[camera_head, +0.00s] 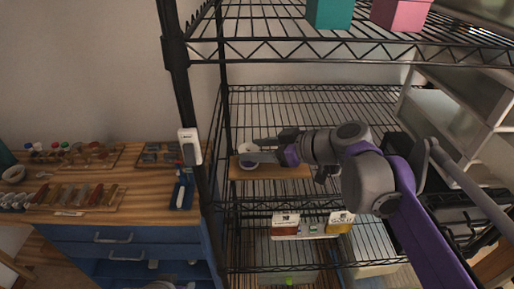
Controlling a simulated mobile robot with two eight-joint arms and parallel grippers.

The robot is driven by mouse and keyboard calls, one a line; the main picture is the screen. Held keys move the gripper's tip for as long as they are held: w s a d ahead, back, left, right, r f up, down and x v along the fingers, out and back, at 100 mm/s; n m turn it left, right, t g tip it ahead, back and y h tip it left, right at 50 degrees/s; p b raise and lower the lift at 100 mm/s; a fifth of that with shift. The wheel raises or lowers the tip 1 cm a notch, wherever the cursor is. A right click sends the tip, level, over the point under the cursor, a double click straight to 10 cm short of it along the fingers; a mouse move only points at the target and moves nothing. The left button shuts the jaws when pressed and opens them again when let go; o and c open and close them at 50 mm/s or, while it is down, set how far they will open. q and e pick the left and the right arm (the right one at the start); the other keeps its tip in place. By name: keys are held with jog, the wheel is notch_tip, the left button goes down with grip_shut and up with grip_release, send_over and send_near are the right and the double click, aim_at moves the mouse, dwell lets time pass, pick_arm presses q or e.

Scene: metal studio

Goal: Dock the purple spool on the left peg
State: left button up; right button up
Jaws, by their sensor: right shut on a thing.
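My right gripper (258,151) reaches in from the right over the middle wire shelf. It is shut on a small spool (248,164), which shows a pale rim and a dark purplish part around the fingers. The spool is over the left end of a wooden board (290,172) lying on the shelf. The left peg is hidden behind the spool and gripper, or too small to make out. I cannot tell whether the spool is around a peg or above it. My left gripper is out of view.
A black shelf post (180,95) with a white box (190,146) on it stands left of the board. Two small boxes (286,223) (340,222) sit on the shelf below. Teal (330,14) and pink (400,14) bins are on the top shelf. A cluttered wooden bench (140,205) is at left.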

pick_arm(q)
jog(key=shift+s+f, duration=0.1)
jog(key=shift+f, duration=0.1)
pick_arm(e)
jog(key=shift+f, duration=0.45)
jog(key=o, duration=1.1)
jog(key=shift+c, duration=0.2)
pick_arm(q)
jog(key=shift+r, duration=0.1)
pick_arm(e)
jog(key=shift+r, duration=0.1)
jog(key=shift+p+v, duration=0.35)
jog(key=shift+v, duration=0.7)
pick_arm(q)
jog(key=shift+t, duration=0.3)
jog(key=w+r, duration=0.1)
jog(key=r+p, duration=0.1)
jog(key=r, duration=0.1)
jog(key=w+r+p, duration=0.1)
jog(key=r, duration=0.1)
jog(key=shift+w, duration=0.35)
pick_arm(e)
jog(key=v, duration=0.9)
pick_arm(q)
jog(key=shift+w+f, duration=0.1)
